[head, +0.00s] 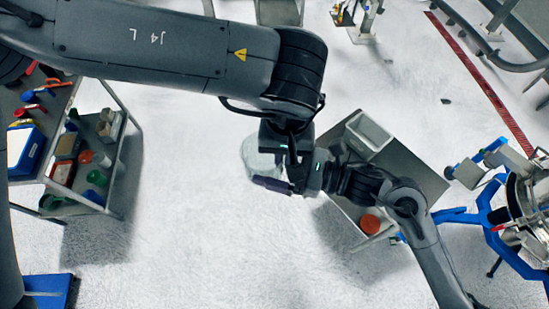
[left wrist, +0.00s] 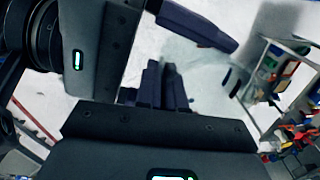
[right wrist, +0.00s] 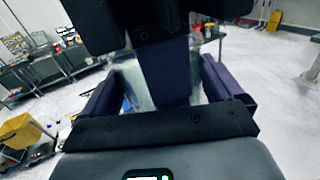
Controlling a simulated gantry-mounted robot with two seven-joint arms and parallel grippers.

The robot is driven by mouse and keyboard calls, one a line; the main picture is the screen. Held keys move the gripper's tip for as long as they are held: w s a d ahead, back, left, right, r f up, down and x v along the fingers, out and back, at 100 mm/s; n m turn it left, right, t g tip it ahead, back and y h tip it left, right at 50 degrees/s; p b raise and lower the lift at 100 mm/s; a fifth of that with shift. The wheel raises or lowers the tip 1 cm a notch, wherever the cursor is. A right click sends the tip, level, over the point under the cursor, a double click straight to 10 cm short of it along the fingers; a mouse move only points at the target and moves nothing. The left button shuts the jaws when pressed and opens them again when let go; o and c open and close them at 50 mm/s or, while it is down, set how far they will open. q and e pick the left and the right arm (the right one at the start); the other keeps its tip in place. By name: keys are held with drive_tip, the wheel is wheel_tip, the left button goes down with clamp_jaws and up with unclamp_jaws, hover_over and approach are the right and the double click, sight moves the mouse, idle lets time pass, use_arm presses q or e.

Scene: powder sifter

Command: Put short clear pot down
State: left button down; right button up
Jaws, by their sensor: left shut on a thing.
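The short clear pot (head: 252,160) hangs in the air at the middle of the head view, above the floor and left of a grey table. My left gripper (left wrist: 165,72) is shut on it, with its fingers close together in the left wrist view. The pot also shows as a pale see-through shape in the right wrist view (right wrist: 131,86), partly hidden by my left gripper. My right gripper (right wrist: 158,78) is open, its purple fingers spread on either side of the left gripper and pot. I cannot tell whether they touch the pot.
The grey table (head: 420,178) carries a pale open bin (head: 370,133); an orange-red round thing (head: 369,224) sits at its lower edge. A cart (head: 118,165) with tools and tubs stands at left. A blue-framed machine (head: 500,215) stands at right.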

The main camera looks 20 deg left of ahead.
use_arm(q)
drive_tip(key=c, duration=1.4)
unclamp_jaws()
drive_tip(key=shift+c, duration=0.2)
use_arm(e)
drive_tip(key=shift+c, duration=1.3)
use_arm(q)
drive_tip(key=shift+o, duration=1.4)
